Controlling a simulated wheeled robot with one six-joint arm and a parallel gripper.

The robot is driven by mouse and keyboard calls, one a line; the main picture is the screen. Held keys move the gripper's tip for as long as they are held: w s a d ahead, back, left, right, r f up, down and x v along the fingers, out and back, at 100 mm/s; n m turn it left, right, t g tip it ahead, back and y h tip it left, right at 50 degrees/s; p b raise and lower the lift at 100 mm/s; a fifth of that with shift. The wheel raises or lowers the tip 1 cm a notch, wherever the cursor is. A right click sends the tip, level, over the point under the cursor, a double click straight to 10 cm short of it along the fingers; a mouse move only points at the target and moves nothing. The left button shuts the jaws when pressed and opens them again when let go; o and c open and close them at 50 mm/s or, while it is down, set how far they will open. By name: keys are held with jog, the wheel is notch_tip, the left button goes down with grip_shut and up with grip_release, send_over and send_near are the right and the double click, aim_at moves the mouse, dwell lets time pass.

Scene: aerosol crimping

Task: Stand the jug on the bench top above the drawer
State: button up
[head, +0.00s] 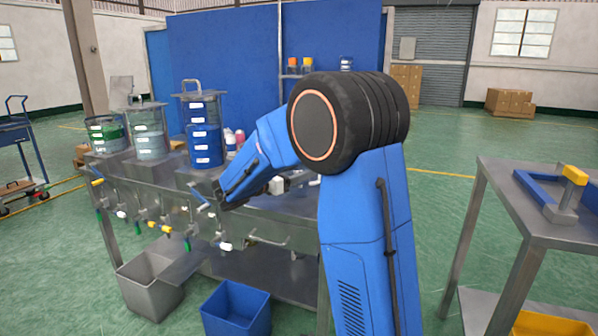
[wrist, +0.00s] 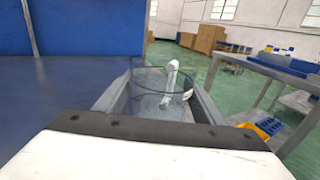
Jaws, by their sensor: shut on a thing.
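In the wrist view, my gripper (wrist: 160,90) is shut on a clear see-through jug (wrist: 150,100), with one grey finger on each side of it. The jug looks upright and empty, with a pale handle on its far right side. I cannot tell whether its base touches anything. In the head view my own arm hides most of the gripper and the jug. The steel bench top (head: 265,205) shows under and left of my arm, with a drawer handle (head: 268,240) on the front below it. The drawer appears shut.
Tall tanks with blue (head: 205,145), clear (head: 150,135) and green (head: 106,132) contents stand on the bench's left part. Taps and levers jut from its front. A grey bin (head: 150,285) and a blue bin (head: 236,308) stand below. Another steel table (head: 545,225) stands right.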

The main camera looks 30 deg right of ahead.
jog(key=shift+f, duration=0.15)
jog(key=o, duration=1.2)
